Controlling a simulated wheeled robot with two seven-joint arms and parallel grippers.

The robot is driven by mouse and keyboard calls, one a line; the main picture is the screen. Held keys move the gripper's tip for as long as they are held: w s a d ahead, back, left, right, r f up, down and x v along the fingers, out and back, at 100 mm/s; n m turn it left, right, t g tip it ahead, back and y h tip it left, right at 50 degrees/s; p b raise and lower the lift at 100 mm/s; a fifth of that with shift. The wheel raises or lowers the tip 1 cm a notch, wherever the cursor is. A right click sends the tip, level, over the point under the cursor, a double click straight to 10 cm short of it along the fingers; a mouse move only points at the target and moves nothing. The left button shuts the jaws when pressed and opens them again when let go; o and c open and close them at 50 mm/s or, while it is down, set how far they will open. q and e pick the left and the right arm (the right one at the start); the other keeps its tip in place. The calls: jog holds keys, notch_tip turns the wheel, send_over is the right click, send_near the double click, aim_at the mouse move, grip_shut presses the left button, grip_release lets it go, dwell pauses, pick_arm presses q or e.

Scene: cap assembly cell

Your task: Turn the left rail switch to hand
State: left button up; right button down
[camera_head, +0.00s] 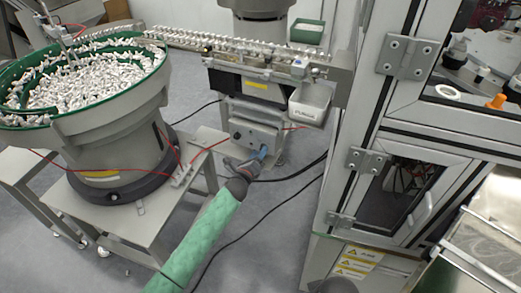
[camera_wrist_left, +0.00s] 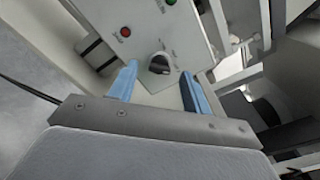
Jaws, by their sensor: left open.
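The rail switch is a dark rotary knob (camera_wrist_left: 160,63) on a pale control panel (camera_wrist_left: 143,18) in the left wrist view. Its light pointer edge shows, but the labels around it are too blurred to read. My left gripper (camera_wrist_left: 160,69) is open, with its two blue fingers on either side of the knob in that view. I cannot tell if they touch it. In the head view my left gripper (camera_head: 262,153) is at the front of the grey control box (camera_head: 254,130) under the rail, and the knob is too small to make out. My right gripper is not in view.
A red button (camera_wrist_left: 125,31) and a green one (camera_wrist_left: 171,2) sit near the knob. A bowl feeder (camera_head: 115,130) full of white parts stands left, and the linear rail (camera_head: 230,45) runs above the box. A cabinet (camera_head: 345,190) stands right. Cables lie on the floor.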

pick_arm(q)
jog(key=shift+x, duration=1.25)
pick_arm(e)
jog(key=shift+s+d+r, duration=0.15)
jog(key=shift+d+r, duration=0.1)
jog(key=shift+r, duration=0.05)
pick_arm(q)
jog(key=c, duration=1)
